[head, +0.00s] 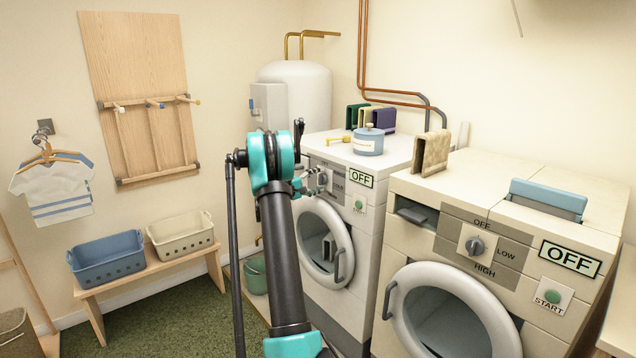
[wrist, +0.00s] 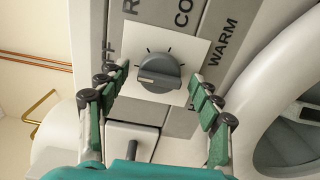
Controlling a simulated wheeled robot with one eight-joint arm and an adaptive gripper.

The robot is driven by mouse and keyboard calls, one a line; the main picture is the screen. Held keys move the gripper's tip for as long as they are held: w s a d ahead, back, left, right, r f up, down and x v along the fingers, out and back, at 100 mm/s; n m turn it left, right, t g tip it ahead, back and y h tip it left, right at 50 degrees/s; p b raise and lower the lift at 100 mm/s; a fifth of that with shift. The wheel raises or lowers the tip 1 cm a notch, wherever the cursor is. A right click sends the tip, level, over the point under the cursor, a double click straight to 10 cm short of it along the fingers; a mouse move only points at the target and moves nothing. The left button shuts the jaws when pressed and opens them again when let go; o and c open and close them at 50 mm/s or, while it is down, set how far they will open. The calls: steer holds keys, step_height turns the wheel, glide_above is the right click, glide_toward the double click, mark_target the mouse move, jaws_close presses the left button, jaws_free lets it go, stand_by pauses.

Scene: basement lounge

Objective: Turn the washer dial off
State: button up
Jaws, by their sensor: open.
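The washer (head: 335,245) is the left white front-loading machine. Its dial (wrist: 160,72) is a round grey knob with a raised bar on a white square plate, seen large in the wrist view. A pale mark shows on the bar's left part. Labels partly readable around it include "WARM", "CO" and a cut-off "FF". My gripper (wrist: 153,88) is open and empty, with its fingers on either side of the dial; contact cannot be told. In the head view my gripper (head: 312,184) is at the washer's panel and partly covers the dial. A sign (head: 361,178) reading "OFF" is on the panel.
A second machine (head: 465,220) stands at right with its own dial (head: 475,246) and "OFF" sign. A blue canister (head: 368,140) and a brass tap-like piece (head: 339,139) are on the washer top. A bench (head: 150,268) with two baskets stands at left.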

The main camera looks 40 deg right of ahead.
steer(key=shift+a, duration=0.1)
steer(key=s+a, duration=0.1)
steer(key=a, duration=1)
steer(key=shift+a, duration=0.4)
steer(key=s+a+f+t+y, duration=0.1)
steer(key=s+a+f+y, duration=0.3)
steer(key=s+a, duration=0.9)
steer(key=s+a+f+t+y, duration=0.1)
steer(key=s+a+f+y, duration=0.4)
steer(key=s+a, duration=0.8)
steer(key=s+a+f+m+t+y, duration=0.1)
steer(key=s+a+f+y, duration=0.4)
steer(key=s+a+y, duration=0.4)
steer(key=s+a, duration=0.4)
steer(key=shift+s+f, duration=0.15)
steer(key=shift+f, duration=0.1)
